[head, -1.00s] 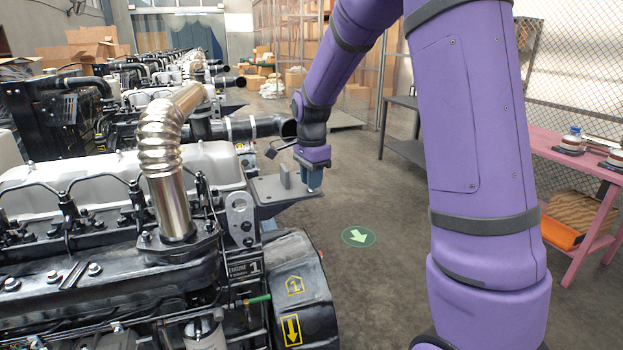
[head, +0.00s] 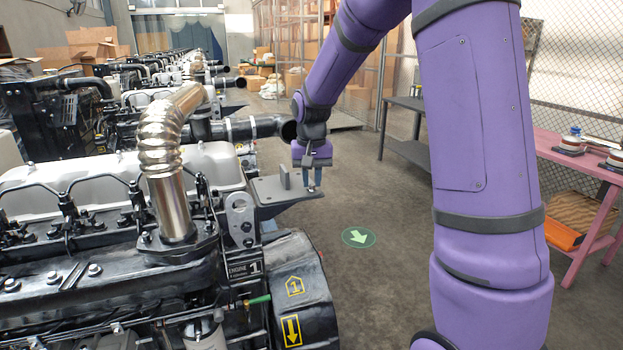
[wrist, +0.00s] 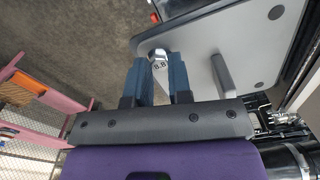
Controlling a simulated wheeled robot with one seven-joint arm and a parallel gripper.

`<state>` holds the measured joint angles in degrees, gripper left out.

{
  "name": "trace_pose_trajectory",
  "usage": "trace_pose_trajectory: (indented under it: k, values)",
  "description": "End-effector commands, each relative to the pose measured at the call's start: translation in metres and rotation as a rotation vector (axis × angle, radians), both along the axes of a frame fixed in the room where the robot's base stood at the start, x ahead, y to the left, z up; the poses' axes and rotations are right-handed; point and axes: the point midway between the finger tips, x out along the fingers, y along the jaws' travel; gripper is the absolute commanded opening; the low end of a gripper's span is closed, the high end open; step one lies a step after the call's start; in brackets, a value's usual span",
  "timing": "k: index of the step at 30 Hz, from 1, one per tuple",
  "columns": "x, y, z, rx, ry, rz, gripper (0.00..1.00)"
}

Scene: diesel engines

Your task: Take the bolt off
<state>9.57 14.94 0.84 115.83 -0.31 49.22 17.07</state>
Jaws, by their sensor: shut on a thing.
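The bolt (wrist: 158,60) shows in the wrist view as a bright metal head marked "8.8". It sits between the tips of my gripper's two blue fingers, at the edge of a grey plate (wrist: 205,65). My gripper (head: 312,186) points down at the right end of that plate in the head view, where the plate (head: 268,189) juts from the engine. A small metal piece shows between the fingertips there. My gripper is shut on the bolt. The bolt's shank is hidden, and I cannot tell whether it is still in the plate.
An upright tab (head: 285,177) stands on the plate beside my gripper. A ribbed metal exhaust pipe (head: 160,150) rises from the engine at left. A pink table (head: 570,150) with items stands at right.

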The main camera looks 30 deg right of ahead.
Motion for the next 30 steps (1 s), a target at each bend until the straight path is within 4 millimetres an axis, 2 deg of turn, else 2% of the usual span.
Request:
trace_pose_trajectory:
  k: [10, 30]
  values:
    - [0.000, 0.000, 0.004, 0.000, 0.001, -0.003, 0.00]
    - [0.000, 0.000, 0.039, 0.000, 0.000, -0.003, 0.00]
